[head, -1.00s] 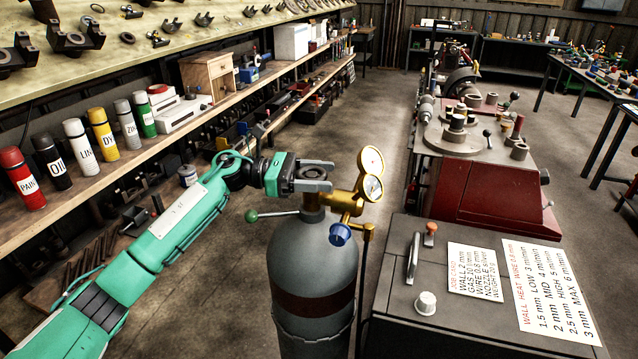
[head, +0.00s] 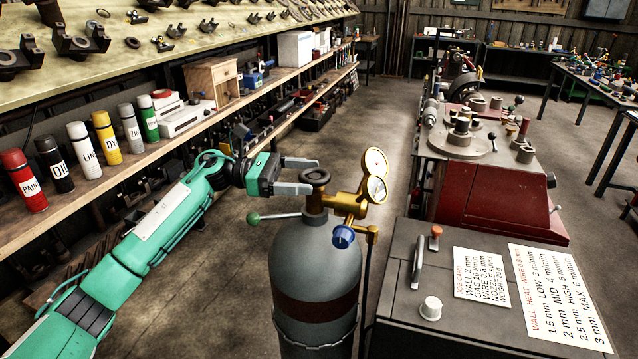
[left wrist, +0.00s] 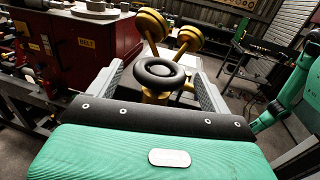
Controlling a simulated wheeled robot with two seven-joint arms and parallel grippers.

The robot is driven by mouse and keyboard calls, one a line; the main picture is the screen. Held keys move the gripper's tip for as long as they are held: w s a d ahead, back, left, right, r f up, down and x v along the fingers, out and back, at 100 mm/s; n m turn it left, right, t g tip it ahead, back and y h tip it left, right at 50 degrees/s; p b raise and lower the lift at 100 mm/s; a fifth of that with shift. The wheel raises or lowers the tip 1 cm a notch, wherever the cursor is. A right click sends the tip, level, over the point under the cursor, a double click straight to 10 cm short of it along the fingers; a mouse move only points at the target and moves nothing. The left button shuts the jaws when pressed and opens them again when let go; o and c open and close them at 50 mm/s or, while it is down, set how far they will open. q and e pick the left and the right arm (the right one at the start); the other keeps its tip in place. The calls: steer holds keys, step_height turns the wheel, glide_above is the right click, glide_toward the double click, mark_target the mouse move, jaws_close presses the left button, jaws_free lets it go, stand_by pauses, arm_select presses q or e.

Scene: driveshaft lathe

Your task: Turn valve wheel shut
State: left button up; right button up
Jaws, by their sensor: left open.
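The dark round valve wheel (head: 317,177) sits on top of the grey gas cylinder (head: 316,255), above the brass valve body. My left gripper (head: 310,176) is open, with its two grey fingers level with the wheel and pointing right. The fingertips reach only about as far as the wheel, one on its far side and one on its near side. In the left wrist view the wheel (left wrist: 159,74) shows between the finger ends, apparently with gaps on both sides. My right gripper is not in view.
Two brass-rimmed gauges (head: 376,175) and a blue knob (head: 343,236) stand right of the wheel. A green-knobbed lever (head: 254,218) sticks out left. A grey cabinet (head: 395,290) is at the right; a shelf with spray cans (head: 104,138) runs along the left.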

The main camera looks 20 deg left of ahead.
arm_select(q)
steer(key=s+a+b, duration=0.1)
steer(key=a+b, duration=0.2)
steer(key=a, duration=0.6)
steer(key=shift+s+a, duration=0.25)
steer(key=shift+s, duration=0.1)
steer(key=shift+f, duration=0.1)
